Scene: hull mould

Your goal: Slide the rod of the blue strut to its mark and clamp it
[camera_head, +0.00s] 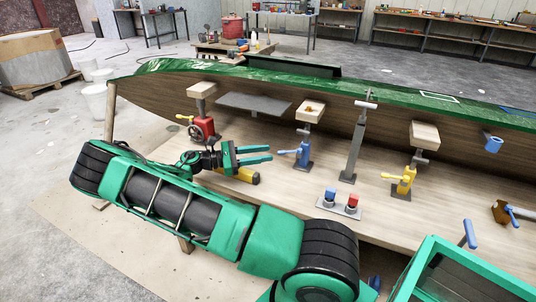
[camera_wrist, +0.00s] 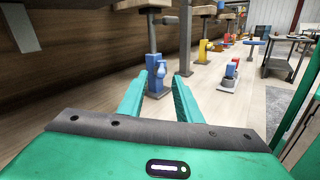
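In the wrist view the blue strut (camera_wrist: 153,74) stands ahead, between and beyond the fingertips. My gripper (camera_head: 271,153) points at it from the left with its two green fingers apart and empty. The fingers also show in the wrist view (camera_wrist: 158,80). I cannot make out a mark on the rod.
A red strut (camera_head: 204,128) stands to the left and a yellow strut (camera_head: 404,181) to the right. A grey post (camera_head: 355,148) is just right of the blue strut. A plate with blue and red pieces (camera_head: 339,208) lies in front. The hull (camera_head: 260,95) overhangs them.

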